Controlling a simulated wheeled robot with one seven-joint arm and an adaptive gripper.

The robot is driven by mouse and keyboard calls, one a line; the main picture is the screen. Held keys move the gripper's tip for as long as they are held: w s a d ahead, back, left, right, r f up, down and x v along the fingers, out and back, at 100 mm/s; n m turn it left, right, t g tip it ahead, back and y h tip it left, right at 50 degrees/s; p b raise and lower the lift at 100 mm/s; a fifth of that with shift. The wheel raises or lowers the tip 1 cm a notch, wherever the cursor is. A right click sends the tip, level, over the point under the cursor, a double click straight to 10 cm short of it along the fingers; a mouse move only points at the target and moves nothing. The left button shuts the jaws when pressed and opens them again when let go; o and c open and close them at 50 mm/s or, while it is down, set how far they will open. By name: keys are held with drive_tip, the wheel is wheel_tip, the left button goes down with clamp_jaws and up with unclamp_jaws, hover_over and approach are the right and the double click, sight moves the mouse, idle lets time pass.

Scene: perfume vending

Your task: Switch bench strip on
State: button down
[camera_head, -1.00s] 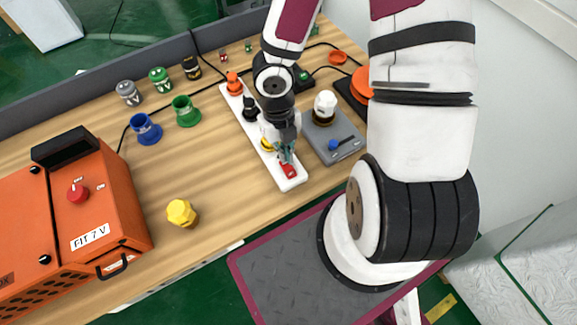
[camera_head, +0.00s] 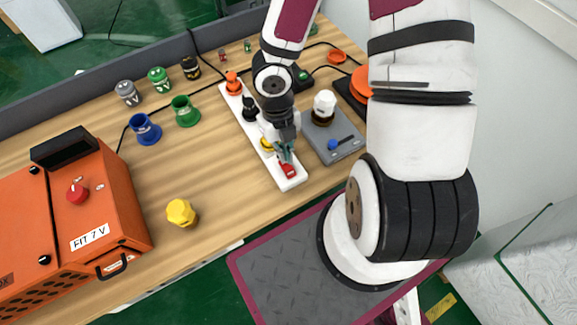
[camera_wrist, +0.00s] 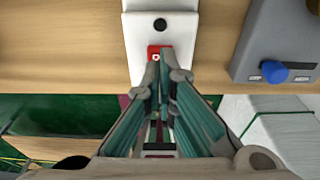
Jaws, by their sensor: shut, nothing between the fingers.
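The bench strip (camera_head: 290,183) is a long white power strip lying on the wooden bench. It also shows in the wrist view (camera_wrist: 185,27). Its red switch (camera_head: 288,171) sits near the front end; in the wrist view the switch (camera_wrist: 155,50) lies just beyond my fingertips. My gripper (camera_head: 285,158) is shut and empty, pointing down at the strip right at the switch. Its fingertips (camera_wrist: 162,78) partly cover the switch, and I cannot tell whether they touch it. Orange, black and yellow plugs stand along the strip behind my gripper.
A grey box with a blue knob (camera_head: 333,145) stands close right of the strip. An orange machine (camera_head: 110,210) fills the left. A yellow knob-like piece (camera_head: 181,213) and blue (camera_head: 145,129) and green (camera_head: 186,111) cups stand on the bench. Bench between the yellow piece and strip is clear.

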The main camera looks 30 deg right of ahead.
drive_tip(key=shift+f+b, duration=0.45)
drive_tip(key=shift+f, duration=0.75)
idle(0.6)
drive_tip(key=shift+r, duration=1.15)
drive_tip(key=shift+r+p, duration=1.65)
drive_tip(key=shift+r, duration=0.75)
